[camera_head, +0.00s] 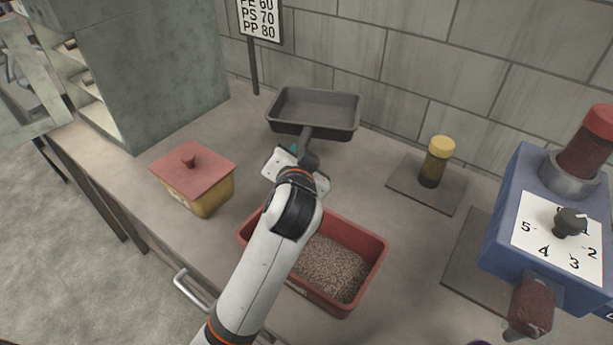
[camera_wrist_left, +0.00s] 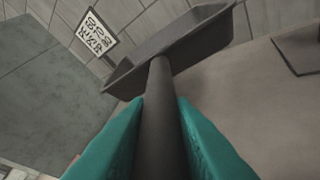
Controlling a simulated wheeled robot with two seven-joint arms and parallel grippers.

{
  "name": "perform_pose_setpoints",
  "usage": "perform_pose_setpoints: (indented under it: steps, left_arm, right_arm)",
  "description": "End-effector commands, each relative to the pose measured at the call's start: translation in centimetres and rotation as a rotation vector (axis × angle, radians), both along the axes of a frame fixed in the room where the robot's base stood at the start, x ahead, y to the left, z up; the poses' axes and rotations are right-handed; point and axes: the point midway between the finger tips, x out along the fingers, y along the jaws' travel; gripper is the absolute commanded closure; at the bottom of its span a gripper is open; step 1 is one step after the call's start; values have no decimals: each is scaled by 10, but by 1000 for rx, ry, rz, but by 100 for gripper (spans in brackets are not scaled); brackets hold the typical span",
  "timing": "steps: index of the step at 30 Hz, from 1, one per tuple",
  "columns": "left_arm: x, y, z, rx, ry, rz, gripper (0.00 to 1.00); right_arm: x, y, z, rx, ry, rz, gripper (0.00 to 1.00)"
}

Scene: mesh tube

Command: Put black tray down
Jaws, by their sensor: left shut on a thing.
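The black tray (camera_head: 313,105) is a dark, empty rectangular pan at the back of the counter near the wall. It also shows in the left wrist view (camera_wrist_left: 180,45), where it looks tilted because of the camera angle. My left gripper (camera_head: 300,150) is at the near side of the tray. Its teal fingers (camera_wrist_left: 160,140) are shut on the tray's round handle (camera_wrist_left: 158,105). The tray looks level in the head view; I cannot tell whether its bottom touches the counter. My right gripper is in neither view.
A red bin (camera_head: 376,246) of pellets sits in front, partly behind my left arm. A yellow box with a red lid (camera_head: 192,165) stands left. A yellow-capped jar (camera_head: 437,160) stands on a dark mat (camera_head: 403,180) right. A blue dial machine (camera_head: 555,220) is far right. A sign (camera_head: 260,18) stands behind.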

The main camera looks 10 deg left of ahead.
Motion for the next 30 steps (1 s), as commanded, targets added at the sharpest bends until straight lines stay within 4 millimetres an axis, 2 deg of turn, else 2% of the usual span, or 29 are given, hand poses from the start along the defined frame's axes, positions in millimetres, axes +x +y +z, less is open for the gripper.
perform_pose_setpoints:
  steps: [3,8,15,30]
  left_arm:
    - [0,0,-18,3,0,-1,100]
    - [0,0,-29,1,-2,-3,100]
    - [0,0,-60,1,0,-2,100]
    - [0,-1,-68,0,-3,-3,100]
  right_arm:
    - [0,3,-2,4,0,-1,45]
    - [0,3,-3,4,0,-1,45]
    - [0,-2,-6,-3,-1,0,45]
    - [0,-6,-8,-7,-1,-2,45]
